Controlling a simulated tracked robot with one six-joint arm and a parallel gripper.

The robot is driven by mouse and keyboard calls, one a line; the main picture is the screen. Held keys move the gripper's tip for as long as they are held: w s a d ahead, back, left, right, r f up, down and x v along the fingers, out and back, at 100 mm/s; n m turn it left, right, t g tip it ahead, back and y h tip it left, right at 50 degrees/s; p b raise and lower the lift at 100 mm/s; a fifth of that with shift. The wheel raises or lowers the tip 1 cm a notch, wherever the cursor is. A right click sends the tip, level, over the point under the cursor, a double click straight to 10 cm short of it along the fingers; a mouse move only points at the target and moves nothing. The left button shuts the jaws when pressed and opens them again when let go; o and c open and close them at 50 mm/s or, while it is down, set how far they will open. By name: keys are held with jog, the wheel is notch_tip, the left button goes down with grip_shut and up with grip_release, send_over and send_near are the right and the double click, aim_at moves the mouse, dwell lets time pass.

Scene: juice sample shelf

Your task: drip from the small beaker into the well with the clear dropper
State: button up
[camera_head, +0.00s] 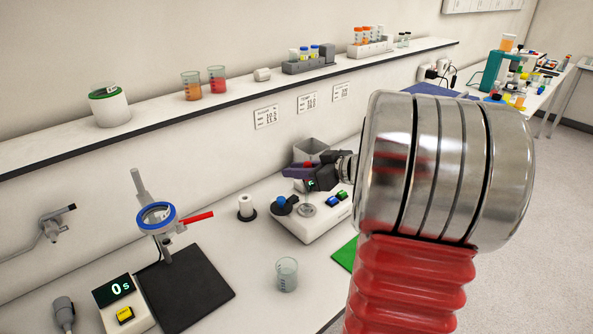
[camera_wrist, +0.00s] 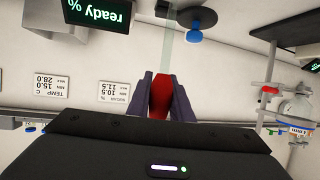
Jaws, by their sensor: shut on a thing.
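My gripper (camera_head: 302,172), with purple fingers, is shut on the red bulb of the dropper (camera_head: 310,165). In the wrist view the red bulb (camera_wrist: 159,97) sits between both fingers, and a clear tube runs away from it. The gripper is above the white meter (camera_head: 318,223) on the bench. A round metallic well (camera_head: 306,209) shows on top of the meter, below the gripper. The tube's tip is not clear, so I cannot tell whether it touches the well. A small clear beaker (camera_head: 287,274) stands upright on the bench in front of the meter.
A blue-knobbed lid (camera_head: 284,205) stands beside the well. The meter's display (camera_wrist: 97,14) reads "ready %". A ring stand (camera_head: 158,215) with a red handle, a timer (camera_head: 123,300) and a black mat (camera_head: 187,285) are at left. A shelf (camera_head: 235,92) runs above.

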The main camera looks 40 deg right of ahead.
jog(key=shift+r, duration=0.1)
jog(key=shift+r, duration=1.9)
